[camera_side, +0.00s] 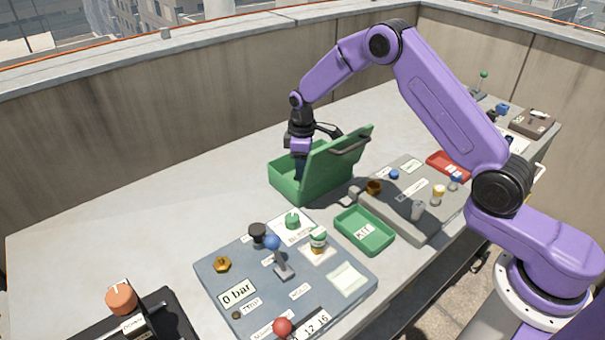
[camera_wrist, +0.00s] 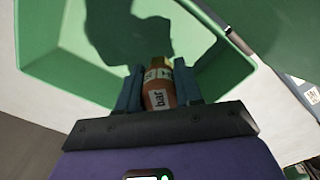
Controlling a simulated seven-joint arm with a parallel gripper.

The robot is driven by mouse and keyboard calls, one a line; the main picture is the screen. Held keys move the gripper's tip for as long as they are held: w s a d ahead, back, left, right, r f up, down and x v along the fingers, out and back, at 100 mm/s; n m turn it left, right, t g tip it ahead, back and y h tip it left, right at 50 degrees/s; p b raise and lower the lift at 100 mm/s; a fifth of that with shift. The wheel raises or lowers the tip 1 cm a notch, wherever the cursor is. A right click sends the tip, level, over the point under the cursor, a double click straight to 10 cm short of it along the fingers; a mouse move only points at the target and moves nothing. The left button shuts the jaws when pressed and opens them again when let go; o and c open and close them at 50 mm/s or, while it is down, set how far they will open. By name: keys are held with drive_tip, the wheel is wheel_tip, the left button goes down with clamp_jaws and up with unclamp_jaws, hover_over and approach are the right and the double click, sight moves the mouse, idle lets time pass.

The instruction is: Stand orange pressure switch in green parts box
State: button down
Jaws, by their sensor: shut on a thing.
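The green parts box (camera_side: 284,183) stands on the bench in the side view, with its lid (camera_side: 338,165) raised on the right. My gripper (camera_side: 300,172) reaches down into the box. In the wrist view, my gripper (camera_wrist: 158,88) is shut on the orange pressure switch (camera_wrist: 158,96), which has a white label reading "bar" and a brass-coloured end. The pale green inside of the box (camera_wrist: 60,45) lies around and beyond it. I cannot tell whether the switch touches the box floor. The box wall and lid hide the switch in the side view.
A grey mat (camera_side: 215,290) with several small parts lies in front. A green kit tray (camera_side: 365,230) and a grey bar (camera_side: 392,217) are right of it. A red tray (camera_side: 448,165) sits farther right. The bench left of the box is clear.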

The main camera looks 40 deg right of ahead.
drive_tip(key=shift+f, duration=1.35)
drive_tip(key=shift+f, duration=0.2)
drive_tip(key=c, duration=0.7)
unclamp_jaws()
drive_tip(key=shift+c, duration=0.2)
drive_tip(key=shift+r, duration=0.15)
wheel_tip(320, 180, up, 12)
drive_tip(key=shift+f, duration=0.25)
drive_tip(key=shift+r, duration=0.35)
